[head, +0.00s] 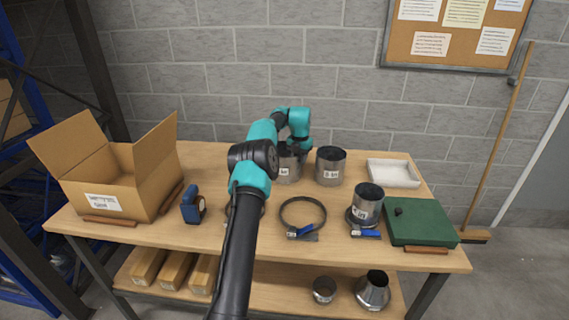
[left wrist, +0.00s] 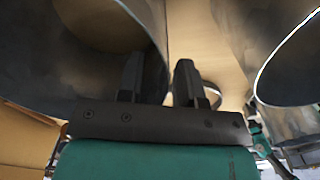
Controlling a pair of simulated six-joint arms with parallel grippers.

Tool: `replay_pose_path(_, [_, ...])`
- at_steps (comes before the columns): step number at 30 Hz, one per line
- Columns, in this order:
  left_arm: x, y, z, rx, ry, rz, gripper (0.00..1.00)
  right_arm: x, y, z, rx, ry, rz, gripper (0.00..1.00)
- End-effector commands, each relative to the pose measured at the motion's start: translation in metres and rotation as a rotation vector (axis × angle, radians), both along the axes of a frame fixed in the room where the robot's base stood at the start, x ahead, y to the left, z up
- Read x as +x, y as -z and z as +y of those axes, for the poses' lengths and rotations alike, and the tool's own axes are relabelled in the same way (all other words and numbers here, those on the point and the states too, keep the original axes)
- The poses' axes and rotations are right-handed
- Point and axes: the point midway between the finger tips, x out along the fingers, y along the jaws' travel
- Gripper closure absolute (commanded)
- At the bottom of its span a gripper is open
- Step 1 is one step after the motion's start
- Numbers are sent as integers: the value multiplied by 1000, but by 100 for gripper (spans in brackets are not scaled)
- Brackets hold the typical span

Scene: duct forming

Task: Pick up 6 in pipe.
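Two grey metal pipes stand upright at the back of the table in the head view. The left pipe (head: 287,174) has a small white label, partly hidden by my arm and hard to read; the right pipe (head: 330,167) has a label that looks like "8 in". A smaller pipe (head: 368,203) stands nearer the front right. My left gripper (head: 292,150) is at the rim of the left pipe. In the left wrist view its two fingers (left wrist: 160,82) are apart, and the wall of a large pipe (left wrist: 60,60) seems to pass between them. My right gripper is not seen.
An open cardboard box (head: 110,175) and a blue tool (head: 193,205) are at left. A clamp ring (head: 303,232), a green case (head: 418,222) and a white tray (head: 393,173) lie to the right. Another pipe (left wrist: 290,65) is close beside my left gripper.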

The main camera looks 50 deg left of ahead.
Motion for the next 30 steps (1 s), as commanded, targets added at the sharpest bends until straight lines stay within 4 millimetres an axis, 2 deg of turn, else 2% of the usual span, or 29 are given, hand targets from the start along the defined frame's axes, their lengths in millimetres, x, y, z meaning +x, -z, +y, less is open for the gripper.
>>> replay_pose_path(12, [0,0,0,0,0,0,68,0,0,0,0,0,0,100])
replay_pose_path(22, [0,0,0,0,0,0,100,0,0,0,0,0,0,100])
replay_pose_path(30, [0,0,0,0,0,0,100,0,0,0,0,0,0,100])
